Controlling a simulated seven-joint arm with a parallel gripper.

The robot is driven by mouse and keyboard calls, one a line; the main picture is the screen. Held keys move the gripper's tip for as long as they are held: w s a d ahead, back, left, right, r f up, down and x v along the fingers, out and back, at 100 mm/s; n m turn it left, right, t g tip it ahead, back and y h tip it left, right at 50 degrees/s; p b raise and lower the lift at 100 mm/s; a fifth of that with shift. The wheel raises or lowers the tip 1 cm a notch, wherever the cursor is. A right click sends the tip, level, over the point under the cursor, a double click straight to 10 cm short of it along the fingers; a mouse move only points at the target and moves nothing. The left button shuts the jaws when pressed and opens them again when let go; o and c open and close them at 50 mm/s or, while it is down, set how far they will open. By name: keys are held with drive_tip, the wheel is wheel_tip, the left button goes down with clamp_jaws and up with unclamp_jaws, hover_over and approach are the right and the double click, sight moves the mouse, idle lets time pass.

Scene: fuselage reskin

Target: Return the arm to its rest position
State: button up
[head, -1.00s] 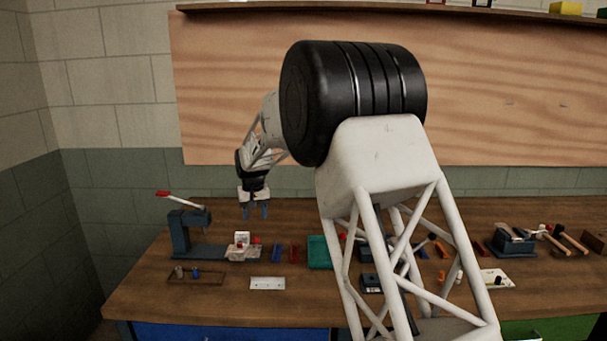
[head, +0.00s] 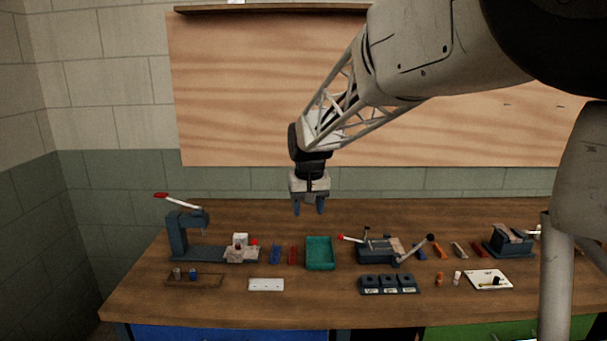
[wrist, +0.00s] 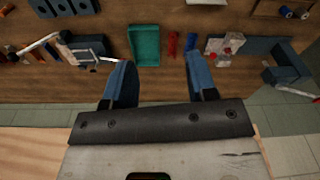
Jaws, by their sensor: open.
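My gripper (head: 309,207) is open and empty, with two blue fingers pointing down. In the head view it hangs in the air above the back of the workbench (head: 340,301), above the teal tray. In the wrist view my gripper (wrist: 160,82) has its fingers spread apart with nothing between them. My arm reaches in from the upper right and covers part of the wooden back panel. No rest mark or stand for the arm can be made out.
On the bench are a blue lever press (head: 180,234), a teal tray (head: 320,253), a clamp fixture with levers (head: 375,247), a black three-part block (head: 388,284), a white plate (head: 266,284) and a blue vise (head: 510,240). The air around the gripper is clear.

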drive_tip(key=s+d+f, duration=0.1)
drive_tip(key=s+d, duration=0.4)
drive_tip(key=s, duration=0.8)
drive_tip(key=s+d+f+m+t, duration=0.1)
drive_tip(key=s+d, duration=0.5)
drive_tip(key=s, duration=0.8)
drive_tip(key=s+d+f+m, duration=0.1)
drive_tip(key=s+d, duration=0.5)
drive_tip(key=s, duration=0.8)
drive_tip(key=shift+d+f, duration=0.15)
drive_tip(key=shift+f, duration=0.35)
